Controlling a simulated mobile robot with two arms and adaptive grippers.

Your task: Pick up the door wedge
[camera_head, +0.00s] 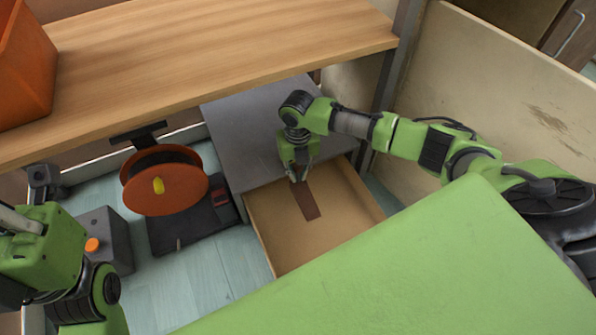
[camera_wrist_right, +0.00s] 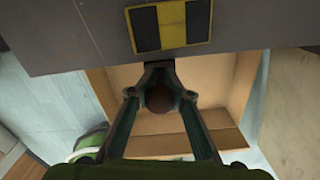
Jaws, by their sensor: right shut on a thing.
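The door wedge (camera_head: 307,203) is a flat, dark brown piece in the open drawer (camera_head: 345,225) of a grey cabinet. My right gripper (camera_head: 299,181) reaches down at the drawer's back part and is shut on the wedge's upper end. In the right wrist view the brown wedge (camera_wrist_right: 162,98) sits between the two fingertips (camera_wrist_right: 163,85). Whether the wedge touches the drawer floor I cannot tell. Only links of my left arm show at the lower left; its fingers are out of view.
The grey cabinet top (camera_head: 245,130) lies right behind the gripper. A wooden shelf (camera_head: 210,50) is above it, with an orange bin (camera_head: 25,65) at the left. An orange reel (camera_head: 165,190) stands left of the drawer. A pale panel (camera_head: 500,95) closes the right side.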

